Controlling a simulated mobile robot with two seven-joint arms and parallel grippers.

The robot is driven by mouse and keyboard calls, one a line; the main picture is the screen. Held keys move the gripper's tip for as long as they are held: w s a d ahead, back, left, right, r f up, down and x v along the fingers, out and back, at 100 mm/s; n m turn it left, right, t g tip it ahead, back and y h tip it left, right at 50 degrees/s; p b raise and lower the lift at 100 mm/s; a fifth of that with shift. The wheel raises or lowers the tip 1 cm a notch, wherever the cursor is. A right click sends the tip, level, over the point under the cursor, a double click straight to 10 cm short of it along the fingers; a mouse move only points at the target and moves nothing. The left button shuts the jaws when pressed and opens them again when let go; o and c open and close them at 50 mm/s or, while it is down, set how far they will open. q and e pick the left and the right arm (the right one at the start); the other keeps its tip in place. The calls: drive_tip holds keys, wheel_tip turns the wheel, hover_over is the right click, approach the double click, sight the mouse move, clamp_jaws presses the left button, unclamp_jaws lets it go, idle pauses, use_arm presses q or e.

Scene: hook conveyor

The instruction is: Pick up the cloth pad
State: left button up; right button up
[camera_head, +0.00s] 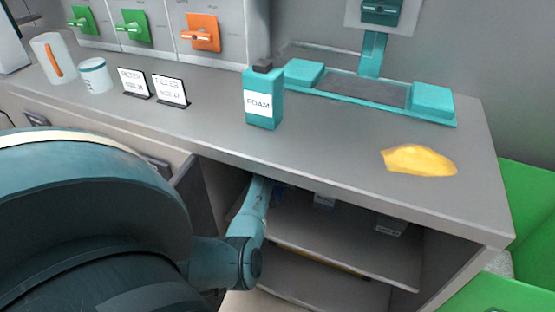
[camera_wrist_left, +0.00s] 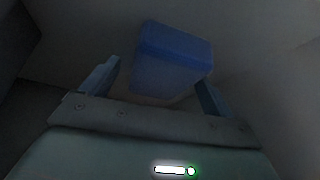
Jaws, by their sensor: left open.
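A dark blue, block-shaped thing (camera_wrist_left: 172,58) shows in the dim left wrist view, ahead of and between the fingers of my left gripper (camera_wrist_left: 158,88). The gripper is open; I cannot tell whether its fingers touch the block, or whether the block is the cloth pad. In the head view my left arm reaches into the open cabinet under the counter, and its gripper is hidden there. A crumpled yellow cloth (camera_head: 420,160) lies on the counter at the right, apart from the gripper. My right gripper is not in view.
The cabinet (camera_head: 345,248) has a shelf with small items on it. Green bins (camera_head: 528,200) stand at the right.

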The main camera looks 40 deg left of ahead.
use_arm(q)
drive_tip(key=shift+c, duration=0.2)
drive_tip(key=c, duration=1)
drive_tip(key=shift+c, duration=0.2)
drive_tip(key=shift+r, duration=0.1)
